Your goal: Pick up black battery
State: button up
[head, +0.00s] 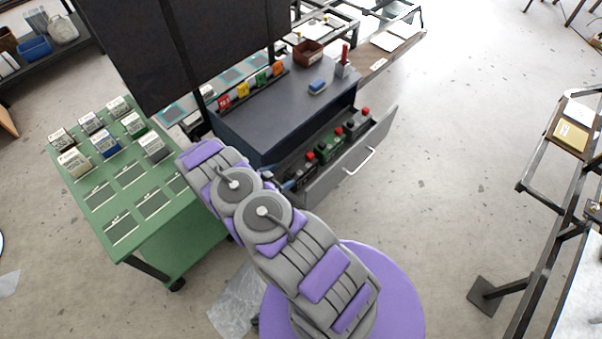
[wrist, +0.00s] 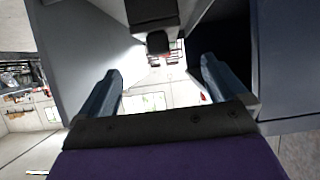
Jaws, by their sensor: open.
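Black batteries stand in the open drawer (head: 345,172) in the head view. One black battery (head: 302,173) is at the near left end, and another black battery (head: 357,125) is at the far right end. A green battery (head: 328,149) is between them; red caps show on top. My gripper is mostly hidden behind my arm in the head view, near the drawer's left end. In the wrist view my gripper (wrist: 160,82) has its two blue fingers apart, with nothing seen clasped. A dark block (wrist: 153,14) with a black knob is just beyond them; I cannot tell whether it is a battery.
The dark cabinet top (head: 285,105) holds coloured tags, a blue item (head: 317,86) and a brown bin (head: 307,53). A green cart (head: 165,225) with several small boxes stands left. A grey wall (wrist: 85,45) flanks the fingers at left in the wrist view.

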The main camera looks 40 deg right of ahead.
aim_at(298, 168)
jog(key=x, duration=0.4)
jog(key=shift+d+f+b, duration=0.15)
jog(key=shift+d+b, duration=0.05)
jog(key=shift+b, duration=0.2)
jog(key=shift+w+d+f, duration=0.1)
jog(key=shift+d+f, duration=0.1)
jog(key=shift+w+a+b, duration=0.15)
jog(key=shift+a+b, duration=0.2)
jog(key=shift+a, duration=0.1)
jog(key=b+x, duration=0.2)
jog(key=x, duration=0.5)
jog(key=shift+s+d, duration=0.2)
jog(key=shift+d, duration=0.1)
jog(key=shift+v, duration=0.95)
jog(key=shift+x, duration=0.85)
jog(key=c, duration=0.6)
jog(key=shift+d, duration=0.1)
jog(key=shift+c, duration=0.8)
jog(key=shift+w+a+r, duration=0.1)
jog(key=shift+a+r, duration=0.1)
jog(key=shift+a, duration=0.4)
jog(key=c, duration=0.6)
jog(key=shift+d, duration=0.4)
grip_shut()
